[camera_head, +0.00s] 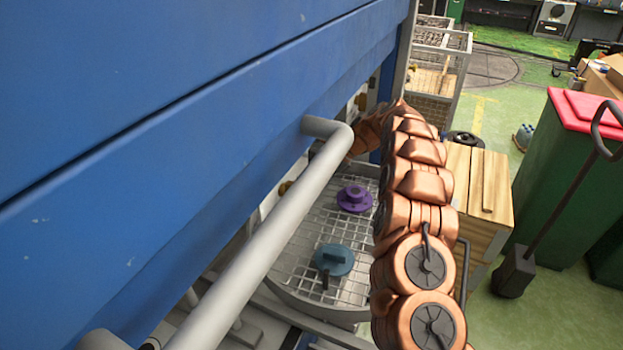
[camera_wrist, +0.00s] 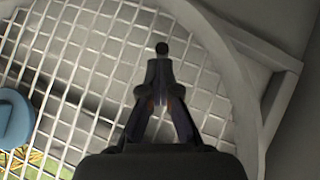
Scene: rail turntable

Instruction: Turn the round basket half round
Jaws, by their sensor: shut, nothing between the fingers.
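The round basket (camera_head: 318,308) is a grey metal ring with a wire mesh floor, under the edge of a blue machine housing. A purple flanged part (camera_head: 354,198) and a blue-grey round part (camera_head: 334,259) lie on its mesh. In the wrist view my gripper (camera_wrist: 161,50) is shut and empty, over the mesh near the curved basket rim (camera_wrist: 240,90). A bracket (camera_wrist: 280,85) stands out from the rim at the right. The blue-grey part (camera_wrist: 14,118) shows at the left edge there. My gripper is hidden in the head view. I cannot tell whether it touches the basket.
A thick grey handle bar (camera_head: 270,235) on the blue housing (camera_head: 190,130) crosses above the basket. A wooden crate (camera_head: 480,190) stands right of my arm. A green bin with a red lid (camera_head: 565,150) stands farther right. Green floor lies open at the lower right.

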